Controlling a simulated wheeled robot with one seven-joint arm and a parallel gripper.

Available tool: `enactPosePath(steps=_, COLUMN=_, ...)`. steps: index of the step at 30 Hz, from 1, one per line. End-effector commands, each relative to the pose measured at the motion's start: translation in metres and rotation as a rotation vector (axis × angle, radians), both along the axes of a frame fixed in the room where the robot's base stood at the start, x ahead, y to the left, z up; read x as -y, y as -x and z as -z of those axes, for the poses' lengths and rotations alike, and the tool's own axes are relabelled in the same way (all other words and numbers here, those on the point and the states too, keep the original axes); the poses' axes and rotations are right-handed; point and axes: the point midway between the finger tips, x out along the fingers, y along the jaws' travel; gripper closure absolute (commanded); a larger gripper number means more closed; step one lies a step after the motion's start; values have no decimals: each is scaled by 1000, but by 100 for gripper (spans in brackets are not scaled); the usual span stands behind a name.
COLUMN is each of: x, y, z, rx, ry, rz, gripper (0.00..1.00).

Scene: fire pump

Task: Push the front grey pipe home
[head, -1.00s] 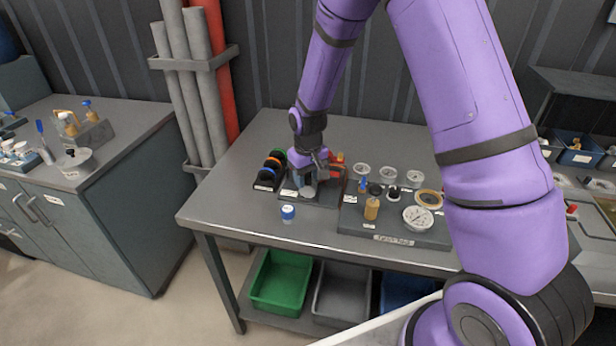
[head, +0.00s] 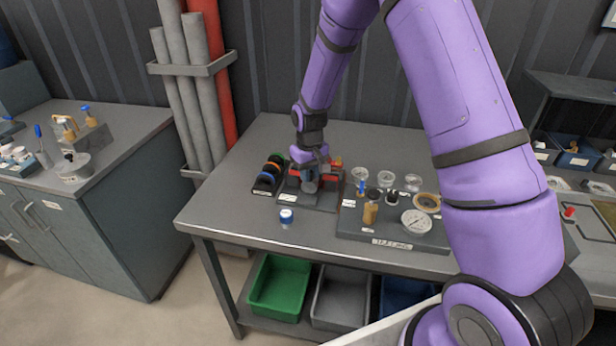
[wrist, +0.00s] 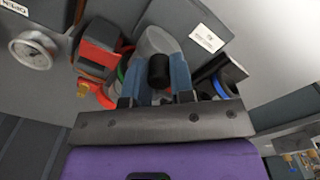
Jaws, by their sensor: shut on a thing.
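My gripper (head: 309,177) is low over a dark fixture (head: 322,202) on the grey workbench. In the wrist view its two blue fingers (wrist: 157,80) close on both sides of a short piece with a dark round end, which I take to be part of the front grey pipe. A rounded light-grey body (wrist: 157,42) shows just beyond it, and in the head view a grey part (head: 310,187) shows below the fingers. Red parts (wrist: 98,52) of the fixture stand beside the fingers. How deep the pipe sits is hidden.
A rack of coloured rings (head: 270,175) stands left of the fixture. A board with gauges (head: 400,236) lies to the right. The bench's left end is clear.

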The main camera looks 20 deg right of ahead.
Motion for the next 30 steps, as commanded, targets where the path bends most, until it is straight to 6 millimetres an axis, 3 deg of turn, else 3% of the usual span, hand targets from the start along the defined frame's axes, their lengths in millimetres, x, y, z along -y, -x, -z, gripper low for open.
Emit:
enactPosePath(steps=3, x=2, y=-4, z=-2, rx=12, ry=2, rz=3, gripper=100)
enactPosePath(steps=4, x=3, y=-4, z=-2, rx=12, ry=2, rz=3, gripper=73)
enactPosePath(steps=7, x=2, y=-4, z=-1, rx=11, ry=2, rz=4, gripper=52)
enactPosePath(steps=19, x=1, y=-3, z=-10, rx=9, ry=1, rz=2, gripper=52)
enactPosePath(steps=30, x=2, y=-4, z=-75, rx=12, ry=1, rz=3, gripper=52)
